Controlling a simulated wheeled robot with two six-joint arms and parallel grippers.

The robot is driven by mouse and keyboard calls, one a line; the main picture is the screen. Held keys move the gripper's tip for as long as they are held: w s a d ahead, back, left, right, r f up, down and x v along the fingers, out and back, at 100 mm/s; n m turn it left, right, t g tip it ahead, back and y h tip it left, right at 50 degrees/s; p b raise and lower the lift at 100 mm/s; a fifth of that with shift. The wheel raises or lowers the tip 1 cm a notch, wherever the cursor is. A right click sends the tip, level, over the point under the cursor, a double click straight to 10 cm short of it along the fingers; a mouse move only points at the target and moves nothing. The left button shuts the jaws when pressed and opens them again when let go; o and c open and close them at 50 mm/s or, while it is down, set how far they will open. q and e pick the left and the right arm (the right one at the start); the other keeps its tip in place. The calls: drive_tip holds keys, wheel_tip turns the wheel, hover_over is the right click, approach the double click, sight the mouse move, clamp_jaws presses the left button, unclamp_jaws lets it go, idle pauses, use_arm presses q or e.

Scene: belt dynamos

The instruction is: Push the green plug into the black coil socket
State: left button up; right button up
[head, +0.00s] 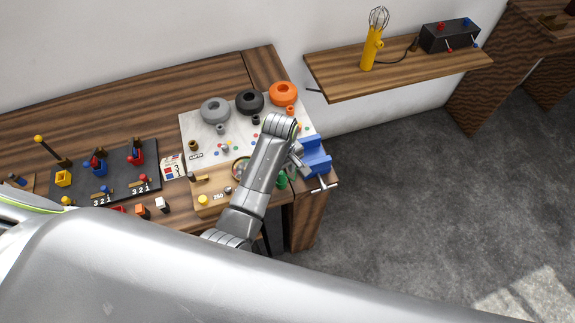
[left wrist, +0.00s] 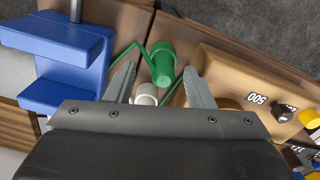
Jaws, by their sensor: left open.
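The green plug (left wrist: 162,62) with its green wire stands between and beyond the two spread fingers of my left gripper (left wrist: 157,72) in the left wrist view. The gripper is open and holds nothing. In the head view the plug (head: 281,182) is partly hidden behind my left arm, and the gripper (head: 299,163) is partly hidden too. The black coil (head: 249,101) lies on the white board, between a grey coil and an orange coil. Its small black socket (head: 256,119) is just in front of it, empty as far as I can see.
A blue vise (head: 317,157) stands close to the gripper at the table's right end. A pale plug (left wrist: 146,92) is beside the green one. A wooden box marked 500 (left wrist: 240,80) is right of the fingers. The grey coil (head: 215,110) and orange coil (head: 284,93) flank the black one.

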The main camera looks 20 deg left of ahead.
use_arm(q)
drive_tip(key=shift+f, duration=0.2)
drive_tip(key=shift+s+a, duration=0.15)
drive_tip(key=shift+s, duration=0.05)
drive_tip(key=shift+w, duration=0.1)
clamp_jaws()
drive_tip(key=shift+r, duration=2.3)
